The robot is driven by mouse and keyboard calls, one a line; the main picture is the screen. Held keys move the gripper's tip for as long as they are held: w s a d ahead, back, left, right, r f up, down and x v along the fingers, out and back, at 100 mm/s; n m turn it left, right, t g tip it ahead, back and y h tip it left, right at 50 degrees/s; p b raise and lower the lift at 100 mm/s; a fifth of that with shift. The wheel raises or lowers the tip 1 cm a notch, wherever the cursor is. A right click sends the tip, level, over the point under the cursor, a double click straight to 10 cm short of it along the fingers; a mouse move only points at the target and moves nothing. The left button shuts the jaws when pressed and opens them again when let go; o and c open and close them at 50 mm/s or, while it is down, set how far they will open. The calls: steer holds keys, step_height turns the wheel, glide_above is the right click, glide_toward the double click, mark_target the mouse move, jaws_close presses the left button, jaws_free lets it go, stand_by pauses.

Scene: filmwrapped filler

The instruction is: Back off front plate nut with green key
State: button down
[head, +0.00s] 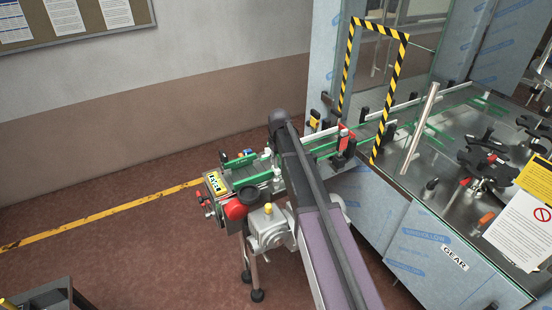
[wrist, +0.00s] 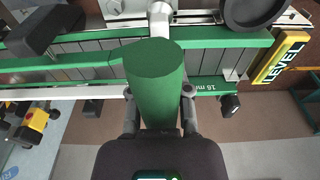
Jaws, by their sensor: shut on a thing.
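A thick green cylinder, which looks like the grip of the green key (wrist: 155,85), stands between the fingers of my gripper (wrist: 160,108) in the wrist view. My gripper is shut on it. A silver bent part (wrist: 161,18) shows just beyond the green grip's far end; I cannot tell whether it belongs to the key or to the machine. The front plate nut cannot be made out in either view. In the head view my own arm covers the middle of the conveyor, and my gripper and the key are hidden.
A conveyor with green rails (head: 325,145) runs into a machine with a black-and-yellow frame (head: 406,95). A red knob (head: 235,209) and grey gearbox (head: 268,229) sit at its near end. A yellow LEVEL plate (wrist: 281,58) is at the right.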

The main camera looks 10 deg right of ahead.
steer(key=shift+f+b, duration=1.15)
stand_by(0.4)
steer(key=shift+n, duration=0.3)
steer(key=shift+n, duration=1.6)
steer(key=shift+n+y, duration=0.3)
steer(key=shift+n, duration=0.9)
steer(key=shift+n+g, duration=0.3)
